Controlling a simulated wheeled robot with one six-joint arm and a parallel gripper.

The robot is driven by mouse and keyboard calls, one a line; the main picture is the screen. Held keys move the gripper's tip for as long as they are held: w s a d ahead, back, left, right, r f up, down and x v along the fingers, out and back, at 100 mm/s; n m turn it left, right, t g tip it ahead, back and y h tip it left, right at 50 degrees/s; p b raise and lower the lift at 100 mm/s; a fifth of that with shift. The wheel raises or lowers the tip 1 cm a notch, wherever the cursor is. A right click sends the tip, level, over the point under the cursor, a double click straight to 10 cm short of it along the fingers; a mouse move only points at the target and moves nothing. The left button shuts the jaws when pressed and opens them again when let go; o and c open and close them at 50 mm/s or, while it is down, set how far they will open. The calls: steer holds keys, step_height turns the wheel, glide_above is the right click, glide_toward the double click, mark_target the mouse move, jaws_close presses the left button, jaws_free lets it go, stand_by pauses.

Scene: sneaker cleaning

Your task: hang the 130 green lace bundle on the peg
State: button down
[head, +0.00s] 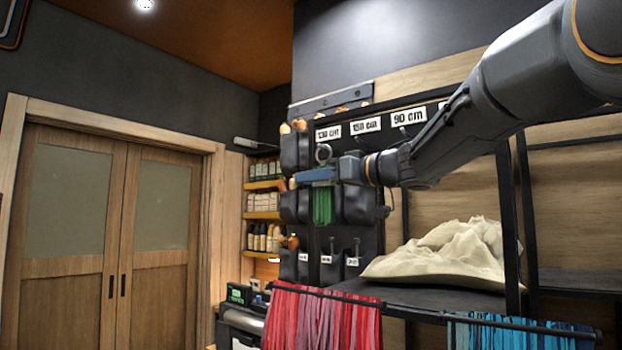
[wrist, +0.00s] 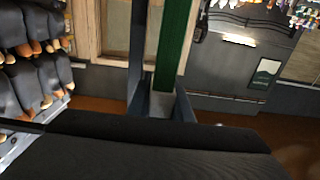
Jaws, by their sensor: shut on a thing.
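The green lace bundle (head: 323,206) hangs down below my gripper (head: 312,177) in the head view. In the wrist view, the green bundle (wrist: 174,45) runs between the two fingers of my gripper (wrist: 163,95), which is shut on it. A pale ring (head: 323,153) shows just above the jaws, under the 130 cm label (head: 328,132). I cannot tell whether the ring touches a peg. The peg under that label is not clearly visible; my gripper and the ring are in front of that part of the black rack (head: 345,230).
Labels for 150 cm (head: 365,125) and 90 cm (head: 408,117) are to the right on the rack. Dark pouches (head: 292,207) flank the gripper closely. Red laces (head: 320,318) and blue laces (head: 510,335) hang on front rails. A cream cloth heap (head: 450,255) lies on a shelf.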

steer(key=c, duration=1.5)
jaws_free()
steer(key=shift+s+a, duration=0.1)
steer(key=shift+b+v, duration=1.55)
steer(key=shift+v, duration=2.35)
